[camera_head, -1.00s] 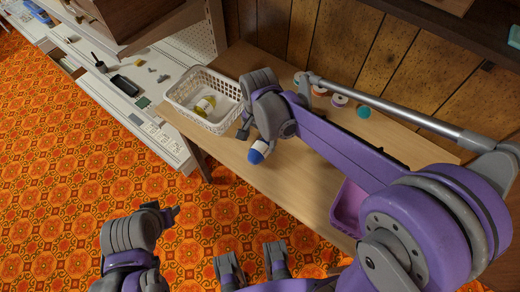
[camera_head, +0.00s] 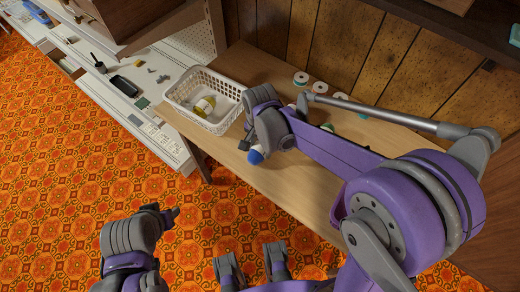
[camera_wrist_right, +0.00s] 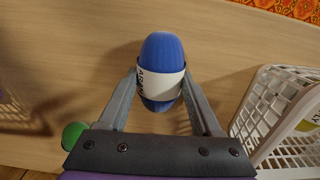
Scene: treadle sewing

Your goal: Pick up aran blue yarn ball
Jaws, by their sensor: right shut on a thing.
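The aran blue yarn ball (camera_head: 256,157) is a blue oval skein with a white paper band. In the right wrist view the yarn ball (camera_wrist_right: 162,50) sits between both fingers, its band lettering partly readable. My right gripper (camera_head: 249,148) is shut on it, over the front part of the wooden table (camera_head: 285,190). I cannot tell how far the ball is above the tabletop. My left gripper (camera_head: 168,214) is over the orange carpet at lower left, away from the ball; its finger gap is not clear.
Several spools (camera_head: 301,79) stand along the table's back by the wood wall. A green round thing (camera_wrist_right: 73,135) shows beside the right gripper. A white bench (camera_head: 150,122) is at left.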

